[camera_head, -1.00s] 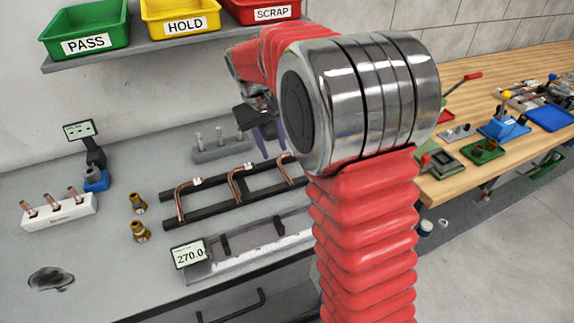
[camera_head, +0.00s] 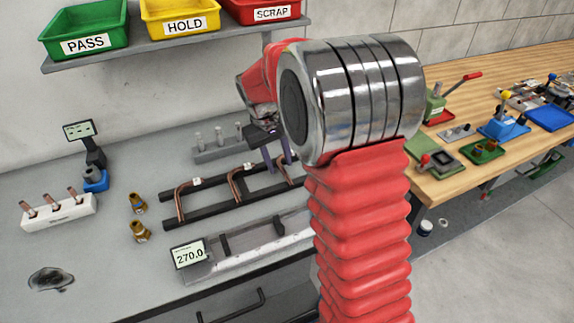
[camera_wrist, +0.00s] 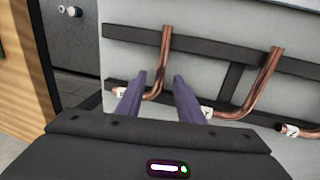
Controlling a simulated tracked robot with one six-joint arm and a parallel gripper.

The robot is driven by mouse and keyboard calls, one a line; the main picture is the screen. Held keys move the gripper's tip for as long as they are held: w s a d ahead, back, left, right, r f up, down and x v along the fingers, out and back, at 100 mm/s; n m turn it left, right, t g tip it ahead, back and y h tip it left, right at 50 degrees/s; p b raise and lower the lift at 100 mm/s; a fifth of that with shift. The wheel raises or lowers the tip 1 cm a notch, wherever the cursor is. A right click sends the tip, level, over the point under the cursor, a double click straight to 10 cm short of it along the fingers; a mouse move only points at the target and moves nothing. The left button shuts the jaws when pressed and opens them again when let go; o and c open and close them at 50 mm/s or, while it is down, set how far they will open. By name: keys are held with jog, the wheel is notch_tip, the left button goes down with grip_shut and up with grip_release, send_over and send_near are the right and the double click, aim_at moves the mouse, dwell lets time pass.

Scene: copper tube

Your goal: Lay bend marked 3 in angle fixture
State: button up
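Several copper bends with white tags lie on a black rack (camera_head: 170,224). In the head view, one bend (camera_head: 180,203) is at the left, one (camera_head: 234,187) in the middle, and one at the right is partly hidden. The tag numbers are unreadable. My gripper (camera_wrist: 160,77) has its purple fingers apart. In the wrist view, the leftmost bend (camera_wrist: 164,50) shows between the fingertips; I see no grip on it. In the head view, my gripper (camera_head: 280,162) is over the rack's right end. I cannot tell for sure which device is the angle fixture.
A grey channel with a 270.0 display (camera_head: 189,254) lies in front of the rack. A blue device (camera_head: 95,180), a white block (camera_head: 58,212) and brass fittings (camera_head: 138,203) stand left. A grey post block (camera_head: 218,150) is behind. A wooden bench (camera_head: 470,180) is right.

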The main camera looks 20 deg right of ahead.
jog(key=shift+c, duration=0.3)
grip_shut()
dwell(0.5)
